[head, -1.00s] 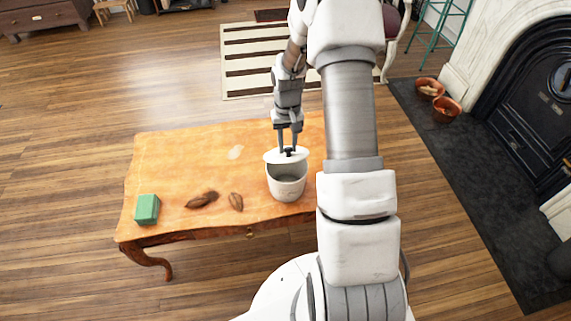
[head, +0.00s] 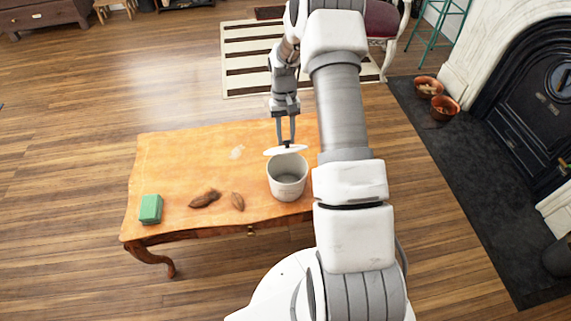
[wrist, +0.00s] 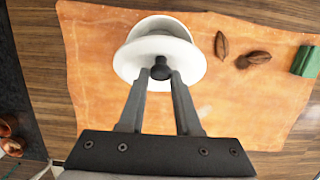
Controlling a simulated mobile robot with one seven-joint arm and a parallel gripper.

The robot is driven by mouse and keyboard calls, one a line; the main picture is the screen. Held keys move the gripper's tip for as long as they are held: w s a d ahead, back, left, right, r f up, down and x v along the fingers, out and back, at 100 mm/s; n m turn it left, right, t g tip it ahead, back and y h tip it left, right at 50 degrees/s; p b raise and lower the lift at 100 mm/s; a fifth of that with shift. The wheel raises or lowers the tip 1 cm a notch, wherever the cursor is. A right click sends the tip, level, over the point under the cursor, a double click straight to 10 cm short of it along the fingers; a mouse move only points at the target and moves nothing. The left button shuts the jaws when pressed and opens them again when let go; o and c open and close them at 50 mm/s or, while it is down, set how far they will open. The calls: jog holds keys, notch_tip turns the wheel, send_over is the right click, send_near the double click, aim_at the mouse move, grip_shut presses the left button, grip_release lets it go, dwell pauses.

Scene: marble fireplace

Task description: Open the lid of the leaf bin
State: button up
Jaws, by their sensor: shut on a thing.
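The leaf bin (head: 287,185) is a white round pot standing upright on the wooden table, near its right side. Its white lid (head: 272,152) is raised off the rim, above the bin's far edge, and the bin's inside shows in the head view. My gripper (head: 286,143) is shut on the dark knob of the lid. In the wrist view, the fingers of my gripper (wrist: 160,78) close on the black knob (wrist: 160,68), and the lid (wrist: 135,62) covers much of the bin (wrist: 158,24) behind it. I cannot see whether the lid still touches the rim.
Two brown leaf-like pieces (head: 205,199) (head: 237,201) and a green block (head: 150,209) lie on the table (head: 180,165) left of the bin. A pale flat patch (head: 237,152) shows farther back. The table's middle and back left are clear. Pots (head: 443,107) stand by the fireplace.

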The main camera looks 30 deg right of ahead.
jog(key=shift+w+r, duration=0.15)
jog(key=shift+w, duration=0.05)
jog(key=shift+w+d+r+g+p, duration=0.15)
jog(key=shift+w+g+p, duration=0.1)
jog(key=shift+w, duration=0.15)
jog(key=shift+w+d+r+g+p, duration=0.15)
jog(key=shift+w+g, duration=0.1)
jog(key=shift+w, duration=0.1)
jog(key=shift+w+d+r+g+y, duration=0.15)
jog(key=shift+w+g, duration=0.1)
jog(key=shift+w, duration=0.2)
jog(key=shift+w+d+r+g+y, duration=0.15)
jog(key=shift+w+g, duration=0.1)
jog(key=shift+w, duration=0.15)
jog(key=shift+a, duration=0.1)
